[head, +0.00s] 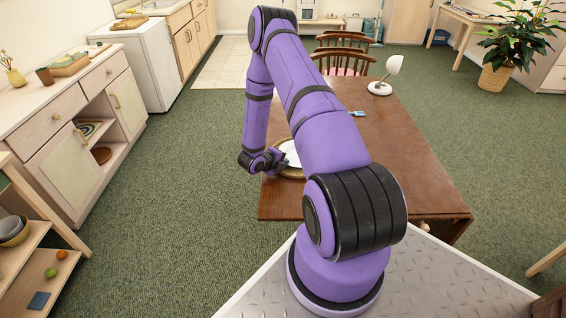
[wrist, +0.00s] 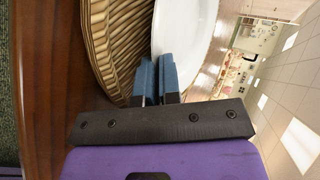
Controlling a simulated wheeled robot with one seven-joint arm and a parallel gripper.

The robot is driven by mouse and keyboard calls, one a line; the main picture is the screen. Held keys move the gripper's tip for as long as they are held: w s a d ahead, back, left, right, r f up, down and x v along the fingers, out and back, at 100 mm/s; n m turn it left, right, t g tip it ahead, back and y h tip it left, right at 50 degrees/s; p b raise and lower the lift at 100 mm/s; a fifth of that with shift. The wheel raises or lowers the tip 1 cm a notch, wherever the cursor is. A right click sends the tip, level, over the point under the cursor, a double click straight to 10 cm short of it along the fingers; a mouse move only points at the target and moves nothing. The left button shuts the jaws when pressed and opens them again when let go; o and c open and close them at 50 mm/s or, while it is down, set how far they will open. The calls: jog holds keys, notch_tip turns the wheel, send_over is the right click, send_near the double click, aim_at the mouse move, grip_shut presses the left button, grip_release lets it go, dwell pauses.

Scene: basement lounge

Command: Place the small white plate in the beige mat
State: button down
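The small white plate (head: 291,153) is at the near left part of the table, partly hidden by my arm in the head view. The round woven beige mat (head: 289,173) lies under it on the table top, with its rim showing. In the wrist view the plate (wrist: 184,35) is just above the woven mat (wrist: 122,45). My gripper (head: 273,161) is at the plate's left edge. Its blue fingertips (wrist: 157,78) are close together with the plate's rim between them. I cannot tell whether the plate touches the mat.
The brown wooden table (head: 385,150) has a white lamp (head: 382,76) at its far end and a small blue item (head: 357,113) near the middle. Chairs (head: 343,62) stand behind it. Green carpet (head: 190,190) is open to the left, up to the cabinets.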

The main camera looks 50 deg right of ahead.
jog(key=c, duration=1.6)
grip_release()
